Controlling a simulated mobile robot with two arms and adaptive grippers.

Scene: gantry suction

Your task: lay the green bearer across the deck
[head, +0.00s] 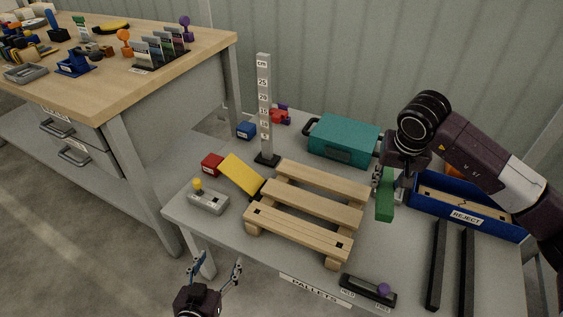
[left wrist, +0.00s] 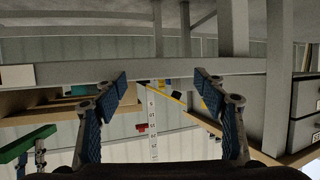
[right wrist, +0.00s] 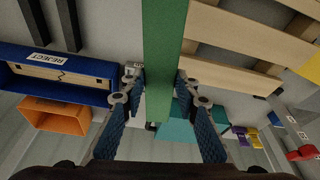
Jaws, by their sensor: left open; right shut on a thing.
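The green bearer (head: 385,207) is held by my right gripper (head: 386,178), just off the right end of the wooden deck (head: 318,205). In the right wrist view the green bearer (right wrist: 166,45) runs lengthwise between the two blue-padded fingers (right wrist: 156,82), which are shut on it. The deck has three pale slats with gaps, on blocks; its slats also show in the right wrist view (right wrist: 240,35). My left gripper (head: 215,272) is open and empty, low in front of the table. The left wrist view shows its fingers spread (left wrist: 162,90).
A blue REJECT bin (head: 468,212) and two black bars (head: 437,265) are right of the deck. A teal toolbox (head: 343,139) and upright scale (head: 264,105) stand behind. A yellow ramp (head: 241,174) and control box (head: 208,201) are left; a HOLD/RISE panel (head: 368,290) is in front.

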